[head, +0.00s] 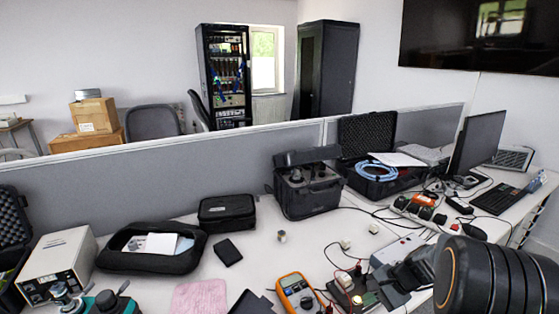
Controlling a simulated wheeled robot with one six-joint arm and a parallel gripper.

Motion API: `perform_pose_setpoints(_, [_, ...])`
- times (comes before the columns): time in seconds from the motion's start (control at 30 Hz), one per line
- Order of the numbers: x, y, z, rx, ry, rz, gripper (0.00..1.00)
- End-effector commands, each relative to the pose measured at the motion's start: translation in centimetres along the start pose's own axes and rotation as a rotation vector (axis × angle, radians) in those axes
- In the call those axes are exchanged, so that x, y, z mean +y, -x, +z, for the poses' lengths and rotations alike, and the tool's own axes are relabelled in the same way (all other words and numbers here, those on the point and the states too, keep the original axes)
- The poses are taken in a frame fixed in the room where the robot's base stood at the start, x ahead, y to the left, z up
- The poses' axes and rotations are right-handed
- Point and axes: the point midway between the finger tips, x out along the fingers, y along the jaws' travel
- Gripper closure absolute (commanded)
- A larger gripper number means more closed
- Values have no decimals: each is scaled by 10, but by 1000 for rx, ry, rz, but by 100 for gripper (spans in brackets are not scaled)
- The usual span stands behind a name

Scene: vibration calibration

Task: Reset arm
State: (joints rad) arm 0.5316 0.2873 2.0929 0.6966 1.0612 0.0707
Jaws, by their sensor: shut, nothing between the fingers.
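My arm comes in from the lower right of the head view, black with an orange ring. My gripper (384,287) is at its left end, low over the white desk (262,262). Its fingers are shut and hold nothing. The fingertips show against small electronics on the desk, and I cannot tell whether they touch anything. The arm hides the desk's front right part.
An orange multimeter (297,291), leads and a light grey box (398,250) lie close to my gripper. A grey partition (190,170) runs behind the desk.

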Motion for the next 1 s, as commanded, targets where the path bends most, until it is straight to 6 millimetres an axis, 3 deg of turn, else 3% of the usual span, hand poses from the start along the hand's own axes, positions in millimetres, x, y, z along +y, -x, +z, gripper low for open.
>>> perform_pose_setpoints(0.03, [3, 10, 18, 30, 83, 68, 100])
perform_pose_setpoints(0.3, [11, 63, 111, 222, 621, 402, 100])
perform_pose_setpoints(0.5, [2, 98, 164, 355, 932, 501, 100])
perform_pose_setpoints(0.73, [-16, 118, 203, 428, 1085, 471, 100])
perform_pose_setpoints(1.0, [-21, 118, 211, 432, 1117, 460, 100])
